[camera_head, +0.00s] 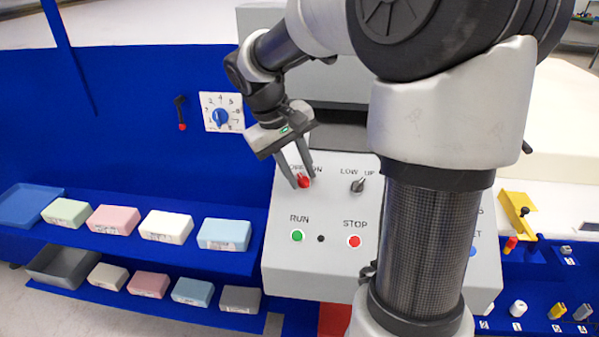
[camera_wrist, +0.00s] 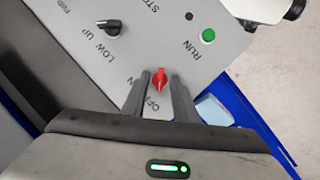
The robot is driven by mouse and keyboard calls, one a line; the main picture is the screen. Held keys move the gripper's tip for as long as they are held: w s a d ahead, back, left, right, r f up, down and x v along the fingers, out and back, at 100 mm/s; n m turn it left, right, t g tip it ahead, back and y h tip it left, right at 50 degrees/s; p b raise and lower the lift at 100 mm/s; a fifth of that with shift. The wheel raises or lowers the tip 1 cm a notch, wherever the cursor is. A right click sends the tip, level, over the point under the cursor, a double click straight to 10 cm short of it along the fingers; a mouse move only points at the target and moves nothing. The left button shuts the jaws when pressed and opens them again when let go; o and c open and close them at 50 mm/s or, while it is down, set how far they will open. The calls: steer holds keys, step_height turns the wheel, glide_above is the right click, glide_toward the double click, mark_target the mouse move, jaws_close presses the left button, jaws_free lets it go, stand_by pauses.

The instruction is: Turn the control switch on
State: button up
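The control switch is a red knob (camera_head: 303,181) under the partly hidden OFF/ON label on the grey panel (camera_head: 285,267). In the wrist view the red knob (camera_wrist: 159,79) sits between my two fingers, with its pointer roughly in line with them. My gripper (camera_head: 303,179) is at the panel's upper left, fingertips on either side of the knob. In the wrist view my gripper (camera_wrist: 160,80) is open, with a visible gap between each finger and the knob. I cannot tell whether the tips reach down around it.
A black LOW/UP knob (camera_head: 358,185) is just right of the switch. A green RUN button (camera_head: 297,236) and a red STOP button (camera_head: 354,241) lie below. A blue numbered dial (camera_head: 221,116) is on the blue wall. Foam blocks (camera_head: 223,234) fill shelves at left. My arm hides the panel's right part.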

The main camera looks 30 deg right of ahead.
jaws_close()
steer(key=shift+m, duration=0.4)
steer(key=m+y, duration=0.2)
steer(key=m, duration=0.1)
steer(key=shift+d, duration=0.25)
steer(key=m, duration=0.1)
steer(key=m+t+y, duration=0.1)
steer(key=m, duration=0.1)
steer(key=shift+s+d+m+b, duration=0.1)
steer(key=shift+d+m+b, duration=0.1)
steer(key=shift+m+b, duration=0.15)
steer(key=m+t+y+b, duration=0.1)
steer(key=m, duration=0.2)
steer(key=shift+s+d, duration=0.1)
steer(key=shift+s+d+m+t+y+b, duration=0.1)
steer(key=shift+m+t+y+b, duration=0.25)
steer(key=shift+m, duration=0.6)
steer(key=shift+s+m+t+y+b, duration=0.1)
steer(key=shift+m+t+y+b, duration=0.25)
steer(key=shift+m, duration=0.55)
